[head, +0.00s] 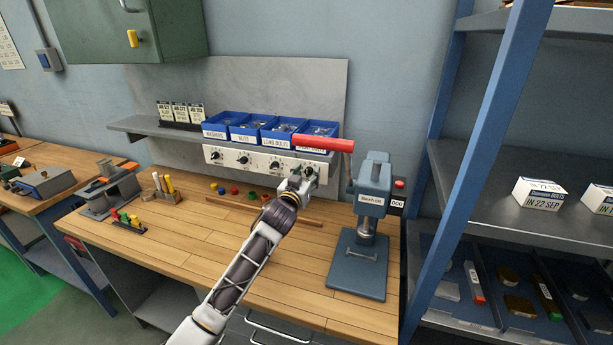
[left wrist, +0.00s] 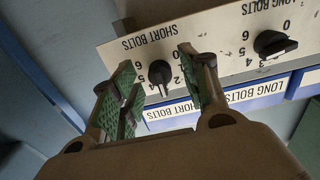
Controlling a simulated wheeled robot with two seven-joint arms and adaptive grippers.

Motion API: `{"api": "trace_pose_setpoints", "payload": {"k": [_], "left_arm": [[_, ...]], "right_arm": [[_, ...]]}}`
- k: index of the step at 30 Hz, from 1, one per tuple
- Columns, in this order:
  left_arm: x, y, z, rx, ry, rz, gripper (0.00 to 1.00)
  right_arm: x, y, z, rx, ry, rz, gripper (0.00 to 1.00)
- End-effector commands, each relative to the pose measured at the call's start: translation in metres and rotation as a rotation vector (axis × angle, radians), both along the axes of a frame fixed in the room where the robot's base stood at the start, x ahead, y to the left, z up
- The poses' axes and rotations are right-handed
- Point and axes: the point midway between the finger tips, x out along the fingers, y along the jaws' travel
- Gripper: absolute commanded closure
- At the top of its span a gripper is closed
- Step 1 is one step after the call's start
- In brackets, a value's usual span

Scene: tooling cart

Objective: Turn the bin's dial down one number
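A pale dial panel (head: 228,157) runs along the shelf front under the blue bins, with a row of black dials. In the left wrist view it appears upside down: the SHORT BOLTS dial (left wrist: 160,73) is at centre and the LONG BOLTS dial (left wrist: 272,44) is to its right. My left gripper (head: 303,177) is at the panel's right end in the head view. In the left wrist view the left gripper (left wrist: 157,62) is open, its green-padded fingers apart on either side of the SHORT BOLTS dial. I cannot tell any contact or the dial's exact number. My right gripper is not in view.
Blue bins (head: 215,131) line the shelf; a red press handle (head: 322,143) crosses before the rightmost one. The grey-blue press (head: 372,190) stands right of my left arm. Coloured small parts (head: 235,190) and a wooden strip lie on the bench.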

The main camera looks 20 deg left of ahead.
Motion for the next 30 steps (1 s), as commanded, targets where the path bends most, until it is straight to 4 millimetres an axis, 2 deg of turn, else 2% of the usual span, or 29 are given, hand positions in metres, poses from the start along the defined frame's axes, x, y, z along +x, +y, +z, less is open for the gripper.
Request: {"api": "trace_pose_setpoints", "payload": {"k": [14,30], "left_arm": [[-0.006,0.000,0.000,0.000,0.000,0.000,0.55],[-0.050,0.002,-0.001,0.000,0.000,0.000,0.55]], "right_arm": [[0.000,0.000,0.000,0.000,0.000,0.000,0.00],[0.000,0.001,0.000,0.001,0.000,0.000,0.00]]}}
